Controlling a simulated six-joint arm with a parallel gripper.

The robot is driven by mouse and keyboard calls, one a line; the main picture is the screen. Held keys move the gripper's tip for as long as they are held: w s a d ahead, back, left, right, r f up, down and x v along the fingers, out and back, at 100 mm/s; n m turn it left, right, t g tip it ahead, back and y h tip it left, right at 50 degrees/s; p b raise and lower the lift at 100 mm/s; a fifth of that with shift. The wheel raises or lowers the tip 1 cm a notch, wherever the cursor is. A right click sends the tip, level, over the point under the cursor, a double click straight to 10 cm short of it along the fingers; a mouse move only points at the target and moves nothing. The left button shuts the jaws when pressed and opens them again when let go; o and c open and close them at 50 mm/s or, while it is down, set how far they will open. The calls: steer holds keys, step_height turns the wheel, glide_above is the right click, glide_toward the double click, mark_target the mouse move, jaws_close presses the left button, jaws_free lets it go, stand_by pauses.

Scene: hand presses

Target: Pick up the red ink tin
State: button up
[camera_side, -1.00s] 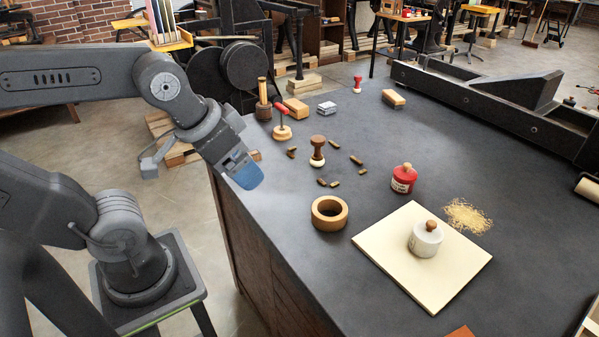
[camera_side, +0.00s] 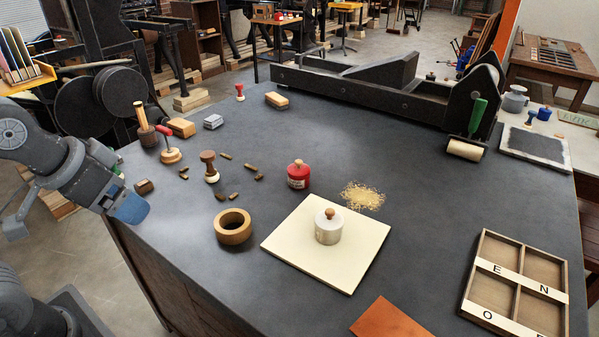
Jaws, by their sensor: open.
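The red ink tin (camera_side: 299,177) stands upright on the dark table, a short red can with a pale label and a round wooden knob on its lid. It is behind the cream board, left of a heap of straw-coloured shavings. My gripper (camera_side: 130,208) is at the table's left edge, well left of the tin and apart from it. It has blue fingertips and is open, with nothing seen between them; the gap itself is hard to make out from this side.
A white tin (camera_side: 329,232) stands on the cream board (camera_side: 283,246). A divided wooden tray (camera_side: 505,264) is at right. The table's right middle is clear.

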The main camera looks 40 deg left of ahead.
stand_by(0.4)
steer(key=t, duration=0.1)
glide_above(298, 166)
steer(key=s, duration=0.6)
step_height(298, 166, down, 6)
steer(key=x, duration=0.8)
steer(key=shift+s, duration=0.15)
steer(key=shift+x, duration=3.3)
steer(key=shift+a, duration=0.15)
steer(key=shift+c, duration=0.4)
